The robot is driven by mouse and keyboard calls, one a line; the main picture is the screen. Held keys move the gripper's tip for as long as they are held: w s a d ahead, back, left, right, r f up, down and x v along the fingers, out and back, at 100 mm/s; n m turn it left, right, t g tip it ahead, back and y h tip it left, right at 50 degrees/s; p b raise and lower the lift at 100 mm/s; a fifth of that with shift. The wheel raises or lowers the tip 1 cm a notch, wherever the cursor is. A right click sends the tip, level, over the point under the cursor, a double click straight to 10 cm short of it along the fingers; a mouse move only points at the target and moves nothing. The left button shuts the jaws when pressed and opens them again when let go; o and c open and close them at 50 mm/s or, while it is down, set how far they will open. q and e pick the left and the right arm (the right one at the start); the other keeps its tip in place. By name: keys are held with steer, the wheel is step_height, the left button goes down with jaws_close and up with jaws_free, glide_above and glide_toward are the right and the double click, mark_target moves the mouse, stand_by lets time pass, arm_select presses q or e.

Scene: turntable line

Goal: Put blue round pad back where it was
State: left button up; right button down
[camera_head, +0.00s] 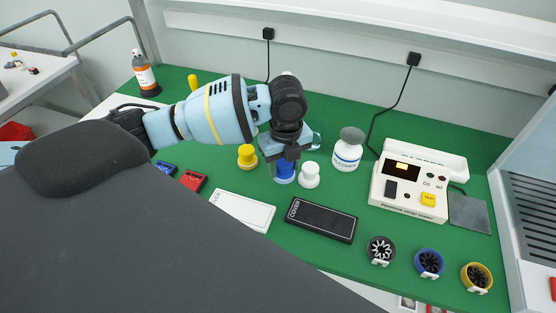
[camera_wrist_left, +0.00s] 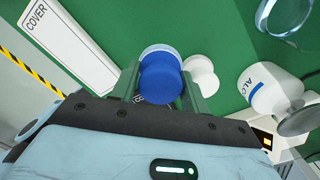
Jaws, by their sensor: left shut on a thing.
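The blue round pad (camera_head: 285,169) is between the fingers of my left gripper (camera_head: 283,157), low over the green bench. In the left wrist view the blue pad (camera_wrist_left: 160,80) shows between the two fingers of the left gripper (camera_wrist_left: 160,92), with a pale round rim behind it. I cannot tell whether the pad touches what is below. A white round pad (camera_head: 309,176) stands close to its right and also shows in the left wrist view (camera_wrist_left: 201,76). A yellow round pad (camera_head: 247,156) stands to its left. My right gripper is not in view.
An alcohol bottle (camera_head: 347,152) and a glass dish (camera_head: 316,140) stand near the gripper. A white tester (camera_head: 409,187) is to the right. A black cover (camera_head: 321,219) and a white cover (camera_head: 242,210) lie in front, with small fans (camera_head: 429,262) at front right.

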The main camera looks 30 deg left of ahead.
arm_select(q)
steer(key=shift+w+a+f, duration=0.15)
steer(key=shift+w+a, duration=0.6)
steer(key=shift+a, duration=0.2)
steer(key=shift+w+a+f, duration=0.1)
steer(key=shift+w+a, duration=0.6)
steer(key=shift+a, duration=0.2)
steer(key=shift+a+f, duration=0.1)
steer(key=shift+f, duration=1.65)
steer(key=shift+f, duration=0.15)
steer(key=o, duration=1)
steer(key=shift+o, duration=0.2)
step_height(320, 180, up, 12)
steer(key=shift+r+p, duration=0.2)
steer(key=shift+p, duration=0.1)
